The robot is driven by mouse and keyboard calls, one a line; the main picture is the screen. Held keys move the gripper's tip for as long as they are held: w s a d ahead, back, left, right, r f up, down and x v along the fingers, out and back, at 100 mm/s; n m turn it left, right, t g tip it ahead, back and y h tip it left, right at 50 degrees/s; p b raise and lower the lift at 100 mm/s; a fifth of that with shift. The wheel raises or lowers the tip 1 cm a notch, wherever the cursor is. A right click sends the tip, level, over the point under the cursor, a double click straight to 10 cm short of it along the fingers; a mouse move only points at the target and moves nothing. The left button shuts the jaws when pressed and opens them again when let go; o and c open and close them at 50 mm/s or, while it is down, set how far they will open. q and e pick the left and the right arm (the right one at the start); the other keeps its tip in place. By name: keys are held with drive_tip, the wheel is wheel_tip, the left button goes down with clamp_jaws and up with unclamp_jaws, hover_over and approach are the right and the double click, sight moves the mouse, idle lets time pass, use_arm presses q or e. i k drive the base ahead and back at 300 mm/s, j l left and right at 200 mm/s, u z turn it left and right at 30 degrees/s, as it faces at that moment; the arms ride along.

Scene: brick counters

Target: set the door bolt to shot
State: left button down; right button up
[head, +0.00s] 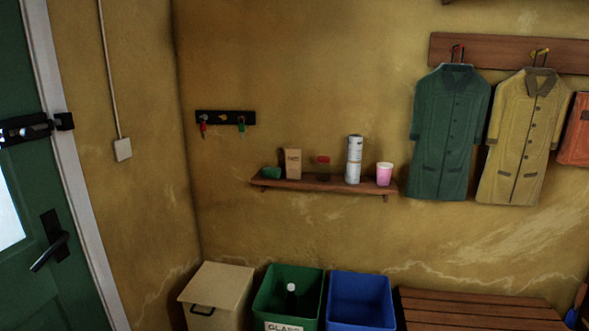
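The door bolt (36,131) is on the green door (22,185) at the left edge of the head view. It has a black plate and a silvery bar, and its left end is cut off by the picture edge. A black keeper (65,121) sits on the pale door frame, just right of the bolt. I cannot tell at this size whether the bar's tip is inside the keeper. A black lever handle (51,247) is lower on the door. Neither of my grippers is in view.
A lidded beige bin (217,292), a green bin (289,297) and a blue bin (360,300) stand along the wall, beside a slatted wooden bench (480,312). A small shelf (325,185) holds several items. A key rack (225,117) and hanging coats are above.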

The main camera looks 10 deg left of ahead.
sight(27, 133)
drive_tip(key=u, duration=1.5)
